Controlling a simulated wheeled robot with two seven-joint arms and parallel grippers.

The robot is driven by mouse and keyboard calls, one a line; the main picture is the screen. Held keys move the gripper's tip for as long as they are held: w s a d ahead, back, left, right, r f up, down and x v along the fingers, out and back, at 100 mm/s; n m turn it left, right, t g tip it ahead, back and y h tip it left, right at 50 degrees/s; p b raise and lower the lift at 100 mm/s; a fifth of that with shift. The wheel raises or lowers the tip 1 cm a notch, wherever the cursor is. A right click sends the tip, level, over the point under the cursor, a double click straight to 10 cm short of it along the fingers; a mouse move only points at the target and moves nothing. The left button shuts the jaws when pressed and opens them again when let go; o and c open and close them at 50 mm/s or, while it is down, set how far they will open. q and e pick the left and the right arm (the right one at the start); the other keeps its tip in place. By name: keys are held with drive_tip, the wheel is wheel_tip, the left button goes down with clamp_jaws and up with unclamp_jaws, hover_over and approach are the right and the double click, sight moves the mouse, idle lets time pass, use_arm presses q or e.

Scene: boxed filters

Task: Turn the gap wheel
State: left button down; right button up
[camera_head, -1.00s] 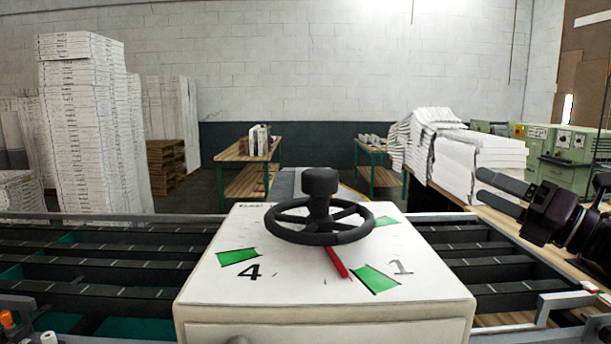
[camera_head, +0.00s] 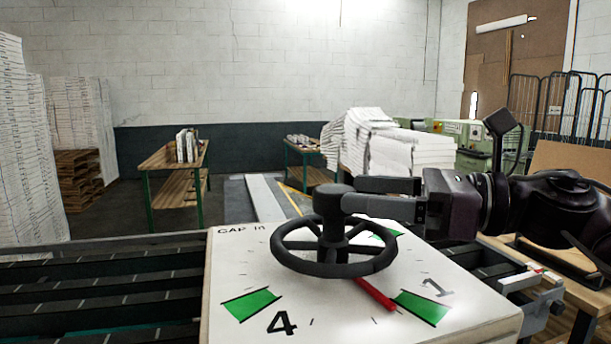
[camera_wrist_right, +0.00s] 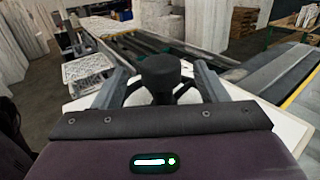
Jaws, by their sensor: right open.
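The gap wheel (camera_head: 290,263) is a black spoked handwheel lying flat above a white box top (camera_head: 232,262) marked "GAP", with 4 and 1 and green patches. A black knob (camera_head: 330,203) stands on a post at the wheel's centre. A red pointer (camera_head: 375,294) below the wheel points between the 4 and the 1, close to the green patch by the 1. My right gripper (camera_head: 352,194) reaches in from the right, open, with its fingers at the knob. In the right wrist view the knob (camera_wrist_right: 160,72) stands between the open fingers (camera_wrist_right: 160,66); contact cannot be told. My left gripper is out of view.
Dark slatted conveyor (camera_head: 110,290) lies left of the box. Behind are a wooden table with books (camera_head: 160,160), stacks of white sheets (camera_head: 410,150) and a green machine (camera_head: 505,150). A wooden bench (camera_head: 585,285) is at the right. The space above the wheel's left side is clear.

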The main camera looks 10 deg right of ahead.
sight(316, 188)
drive_tip(key=shift+w+a+r+p, duration=0.25)
drive_tip(key=shift+a+p, duration=0.15)
drive_tip(key=shift+p, duration=0.2)
drive_tip(key=shift+w+a+r+p, duration=0.2)
drive_tip(key=shift+a+p, duration=0.15)
drive_tip(key=shift+p, duration=0.25)
drive_tip(key=p+x, duration=0.1)
drive_tip(key=x, duration=0.2)
drive_tip(key=p+x, duration=0.1)
drive_tip(key=shift+w+a+f+p, duration=0.1)
drive_tip(key=shift+a+f+p, duration=0.1)
drive_tip(key=shift+f+p, duration=0.1)
drive_tip(key=shift+a+f, duration=0.1)
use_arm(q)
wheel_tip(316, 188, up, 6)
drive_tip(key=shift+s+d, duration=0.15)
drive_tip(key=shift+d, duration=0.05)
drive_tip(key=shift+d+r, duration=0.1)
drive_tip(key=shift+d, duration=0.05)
use_arm(e)
drive_tip(key=shift+w, duration=0.1)
drive_tip(key=shift+c, duration=0.4)
